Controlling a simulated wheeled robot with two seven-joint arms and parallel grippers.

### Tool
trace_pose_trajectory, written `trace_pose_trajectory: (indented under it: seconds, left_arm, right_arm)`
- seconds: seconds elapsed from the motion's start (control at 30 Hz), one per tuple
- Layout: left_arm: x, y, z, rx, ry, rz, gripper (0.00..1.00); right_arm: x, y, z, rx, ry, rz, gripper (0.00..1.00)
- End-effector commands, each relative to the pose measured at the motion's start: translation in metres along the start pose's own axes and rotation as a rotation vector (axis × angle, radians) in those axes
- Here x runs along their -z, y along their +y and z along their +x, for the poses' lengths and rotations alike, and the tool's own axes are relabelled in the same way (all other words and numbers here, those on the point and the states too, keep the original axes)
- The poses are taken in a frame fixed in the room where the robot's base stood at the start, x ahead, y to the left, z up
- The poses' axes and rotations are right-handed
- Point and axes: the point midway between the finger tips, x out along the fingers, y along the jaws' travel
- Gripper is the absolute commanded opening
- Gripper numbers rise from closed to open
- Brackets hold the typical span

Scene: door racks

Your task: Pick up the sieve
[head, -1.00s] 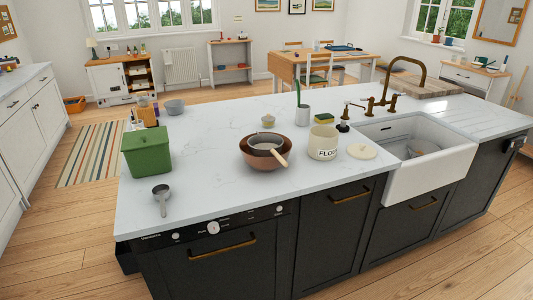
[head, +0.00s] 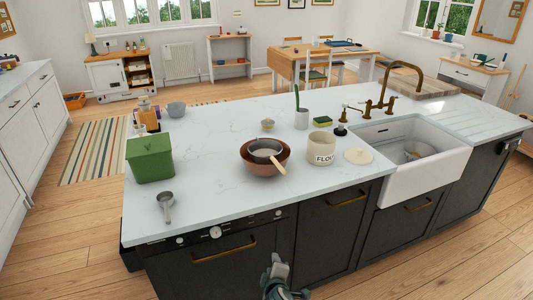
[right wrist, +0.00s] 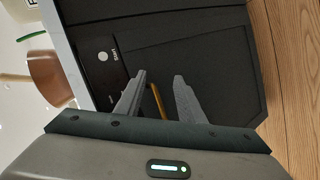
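The sieve (head: 266,146) has a dark round basket and a wooden handle. It rests in a copper-brown bowl (head: 246,162) on the white island top, with the handle pointing to the front right over the rim. My right gripper (head: 274,264) is low in front of the island's dark cupboards, below the bowl and apart from it. In the right wrist view its two fingers (right wrist: 160,82) are spread and empty, in front of the dark panel. The bowl (right wrist: 45,75) shows at the left there, with part of a wooden handle (right wrist: 14,78). My left gripper is not in view.
A cream flour pot (head: 320,149) and its lid (head: 358,156) stand right of the bowl. A green bin (head: 150,160) and a grey scoop (head: 165,200) are at the left. The white sink (head: 400,180) is at the right. The worktop edge (head: 250,208) lies between gripper and bowl.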

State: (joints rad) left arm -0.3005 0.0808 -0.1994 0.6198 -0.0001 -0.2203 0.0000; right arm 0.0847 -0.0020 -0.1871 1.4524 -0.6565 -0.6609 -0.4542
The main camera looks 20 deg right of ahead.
Motion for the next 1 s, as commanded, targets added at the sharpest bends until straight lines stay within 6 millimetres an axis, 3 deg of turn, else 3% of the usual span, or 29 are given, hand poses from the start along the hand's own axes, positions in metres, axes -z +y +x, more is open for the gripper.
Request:
trace_pose_trajectory:
  seconds: [0.03, 0.1, 0.2, 0.33, 0.5, 1.0]
  left_arm:
    - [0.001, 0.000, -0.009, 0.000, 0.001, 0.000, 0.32]
    - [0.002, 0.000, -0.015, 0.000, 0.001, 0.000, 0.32]
    - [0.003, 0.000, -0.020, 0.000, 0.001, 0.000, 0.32]
    - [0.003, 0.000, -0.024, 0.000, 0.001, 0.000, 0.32]
    - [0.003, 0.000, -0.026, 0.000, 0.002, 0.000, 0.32]
    - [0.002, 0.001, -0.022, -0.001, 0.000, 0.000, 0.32]
  right_arm:
    - [0.020, 0.053, -0.010, -0.073, 0.006, -0.021, 0.35]
    - [0.038, 0.110, -0.023, -0.162, -0.001, -0.054, 0.35]
    - [0.054, 0.176, -0.044, -0.268, -0.020, -0.087, 0.35]
    - [0.065, 0.230, -0.066, -0.357, -0.044, -0.109, 0.35]
    - [0.068, 0.255, -0.078, -0.400, -0.058, -0.119, 0.35]
    - [0.069, 0.251, -0.079, -0.399, -0.058, -0.118, 0.35]
